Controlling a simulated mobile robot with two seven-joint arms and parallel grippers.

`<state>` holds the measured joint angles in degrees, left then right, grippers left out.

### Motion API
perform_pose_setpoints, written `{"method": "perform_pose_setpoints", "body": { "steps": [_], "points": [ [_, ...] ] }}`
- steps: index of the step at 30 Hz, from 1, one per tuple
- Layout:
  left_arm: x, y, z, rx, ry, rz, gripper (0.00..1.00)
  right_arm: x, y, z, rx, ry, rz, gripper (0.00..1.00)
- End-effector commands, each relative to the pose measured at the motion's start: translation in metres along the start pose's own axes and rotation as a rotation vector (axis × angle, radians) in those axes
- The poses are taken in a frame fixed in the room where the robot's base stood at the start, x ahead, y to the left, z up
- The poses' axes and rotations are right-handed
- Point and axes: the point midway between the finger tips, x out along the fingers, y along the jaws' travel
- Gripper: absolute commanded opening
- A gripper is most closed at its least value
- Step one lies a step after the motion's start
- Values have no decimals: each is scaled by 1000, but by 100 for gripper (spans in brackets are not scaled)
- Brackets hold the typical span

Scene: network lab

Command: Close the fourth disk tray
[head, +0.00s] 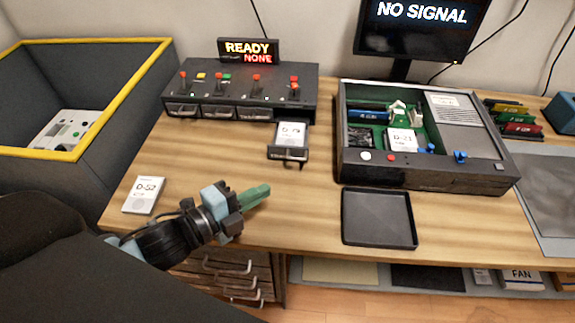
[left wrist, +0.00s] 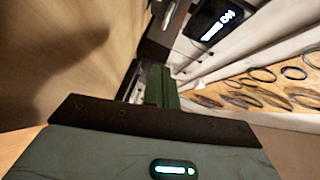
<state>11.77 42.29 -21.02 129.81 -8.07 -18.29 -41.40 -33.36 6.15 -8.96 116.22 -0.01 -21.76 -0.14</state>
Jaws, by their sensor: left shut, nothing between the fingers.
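The black disk unit (head: 240,92) stands at the back left of the table, with trays along its front. The fourth disk tray (head: 288,156), at the right end, is pulled out toward me and carries a white disk labelled D-79 or similar (head: 291,135). The other trays, such as the third (head: 255,114), look pushed in. My left gripper (head: 257,194) is in front of and to the left of the open tray, above the table and apart from it. Its green fingers are together and empty; they also show in the left wrist view (left wrist: 161,88). My right gripper is not in view.
A white disk D-52 (head: 144,195) lies at the table's left. An open computer case (head: 430,180) stands right of the tray, with an empty black tray (head: 378,218) in front. A sign (head: 248,50) reads READY NONE. A yellow-rimmed bin (head: 95,42) stands left.

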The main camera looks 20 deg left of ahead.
Motion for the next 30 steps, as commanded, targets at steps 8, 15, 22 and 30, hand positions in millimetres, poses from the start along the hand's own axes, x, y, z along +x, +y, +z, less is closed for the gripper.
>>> {"method": "perform_pose_setpoints", "body": {
  "steps": [8,15,22,30],
  "points": [
    [42,-2,0,0,0,-4,0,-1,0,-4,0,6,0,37],
    [80,-1,4,2,-1,-1,0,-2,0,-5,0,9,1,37],
    [98,0,23,2,0,0,0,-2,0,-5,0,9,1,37],
    [102,0,28,1,0,0,0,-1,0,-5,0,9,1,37]
  ]
}}
